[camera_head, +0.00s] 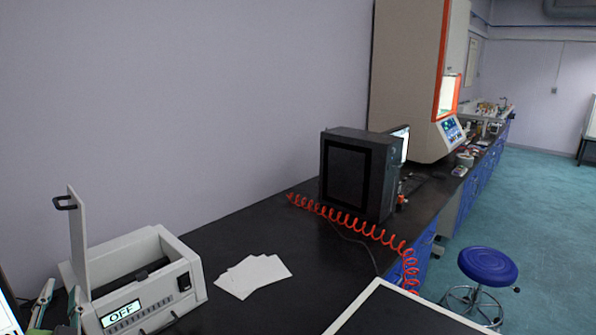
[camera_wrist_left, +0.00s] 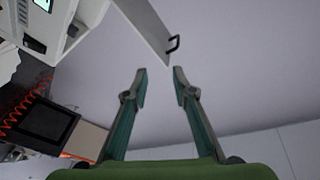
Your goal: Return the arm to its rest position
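My left gripper (camera_head: 60,292) shows at the lower left edge of the head view, beside the white device. In the left wrist view its two green fingers (camera_wrist_left: 160,72) are spread apart with nothing between them. The white device (camera_head: 178,252) stands on the bench with its lid (camera_head: 77,240) raised upright and a dark handle at the lid's top. Its display (camera_head: 122,312) reads OFF. In the left wrist view the lid (camera_wrist_left: 148,28) is beyond the fingertips. My right gripper is in neither view.
White sheets (camera_head: 253,275) lie on the black bench (camera_head: 225,235). Further along are a dark box-shaped unit (camera_head: 350,175), a red coiled hose (camera_head: 345,220) and a tall beige machine (camera_head: 405,80). A blue stool (camera_head: 487,265) stands on the floor. The wall is behind the bench.

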